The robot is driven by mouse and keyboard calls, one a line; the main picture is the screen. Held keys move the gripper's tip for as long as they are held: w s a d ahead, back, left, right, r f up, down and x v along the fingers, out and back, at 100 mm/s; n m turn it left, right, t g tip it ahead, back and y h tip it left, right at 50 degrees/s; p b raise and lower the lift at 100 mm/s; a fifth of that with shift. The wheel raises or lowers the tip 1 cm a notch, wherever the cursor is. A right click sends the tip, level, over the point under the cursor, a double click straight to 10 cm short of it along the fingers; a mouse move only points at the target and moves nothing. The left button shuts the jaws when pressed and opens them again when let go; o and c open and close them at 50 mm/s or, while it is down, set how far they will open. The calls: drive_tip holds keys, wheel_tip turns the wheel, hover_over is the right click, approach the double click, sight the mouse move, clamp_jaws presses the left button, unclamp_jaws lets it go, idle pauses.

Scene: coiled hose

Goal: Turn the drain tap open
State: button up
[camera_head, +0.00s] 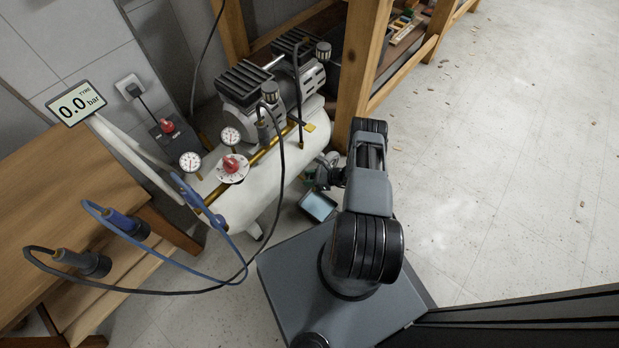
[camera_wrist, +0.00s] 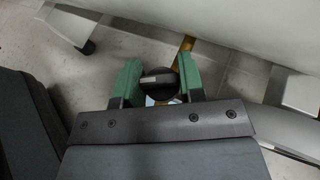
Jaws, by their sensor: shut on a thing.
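The drain tap (camera_wrist: 159,88) shows in the wrist view as a round black knob with a pale pointer bar across it, at the end of a brass pipe under the tank. My gripper (camera_wrist: 159,72) has its two green fingers on either side of the knob, shut on it. In the head view my gripper (camera_head: 322,173) is low at the near right end of the white compressor tank (camera_head: 250,200). The tap itself is hidden there by my gripper and arm.
A small dark tray (camera_head: 318,206) with a pale blue inside is on the floor below my gripper. A wooden bench leg (camera_head: 358,65) stands close behind my arm. Red knobs and gauges (camera_head: 231,137) sit on the tank. A display (camera_head: 76,103) reads 0.0 bar. Hoses hang at the left. The floor at right is open.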

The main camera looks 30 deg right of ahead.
drive_tip(key=m+t+h+p, duration=0.1)
drive_tip(key=m+t+h, duration=0.2)
drive_tip(key=m+h, duration=0.2)
drive_tip(key=shift+t+p, duration=0.35)
drive_tip(key=shift+t, duration=0.05)
drive_tip(key=shift+m+h, duration=0.3)
drive_tip(key=shift+m, duration=0.2)
drive_tip(key=o, duration=0.7)
drive_tip(key=shift+c, duration=0.2)
